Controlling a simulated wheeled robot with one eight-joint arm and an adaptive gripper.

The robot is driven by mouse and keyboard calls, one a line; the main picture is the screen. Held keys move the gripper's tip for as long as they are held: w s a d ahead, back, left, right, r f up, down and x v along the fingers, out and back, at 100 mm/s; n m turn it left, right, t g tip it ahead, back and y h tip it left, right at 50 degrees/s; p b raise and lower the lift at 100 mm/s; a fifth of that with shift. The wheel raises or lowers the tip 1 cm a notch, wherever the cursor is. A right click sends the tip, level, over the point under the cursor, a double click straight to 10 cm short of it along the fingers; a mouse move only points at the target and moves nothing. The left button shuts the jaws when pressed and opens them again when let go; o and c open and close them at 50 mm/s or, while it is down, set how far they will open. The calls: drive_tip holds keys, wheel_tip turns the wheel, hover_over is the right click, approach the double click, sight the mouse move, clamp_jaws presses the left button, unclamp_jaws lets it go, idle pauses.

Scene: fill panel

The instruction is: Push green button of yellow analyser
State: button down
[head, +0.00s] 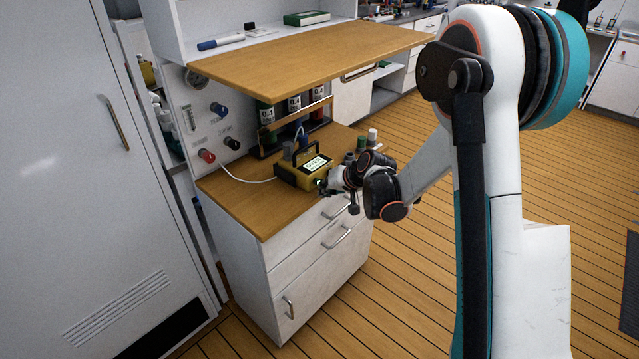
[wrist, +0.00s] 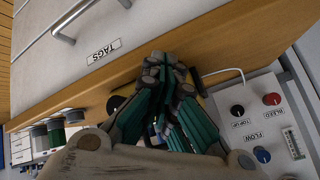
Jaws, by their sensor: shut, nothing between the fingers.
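The yellow analyser (head: 290,174) stands on the wooden counter, with a dark handle and a lit display (head: 316,163). My gripper (head: 324,186) is at its front right lower corner, close to the front face; I cannot tell whether it touches. A small green spot shows by the fingertips, but I cannot tell whether it is the button. In the wrist view my gripper (wrist: 168,64) is shut and empty, its teal fingers together in front of the counter edge. There the fingers hide most of the analyser, and no green button can be made out.
The wooden counter (head: 240,205) sits over white drawers, with a raised shelf (head: 300,60) above. Gas cylinders (head: 294,103) stand behind the analyser. Small capped jars (head: 361,143) stand to its right. A knob panel (head: 210,120) is at the left, and a white cable (head: 240,179) runs to the analyser.

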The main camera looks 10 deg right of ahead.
drive_tip(key=shift+w+a, duration=0.1)
drive_tip(key=shift+w, duration=0.05)
idle(0.4)
drive_tip(key=shift+s+d, duration=0.45)
drive_tip(key=shift+s, duration=0.15)
drive_tip(key=s+d, duration=0.3)
drive_tip(key=s, duration=0.2)
drive_tip(key=shift+d, duration=0.25)
idle(1.3)
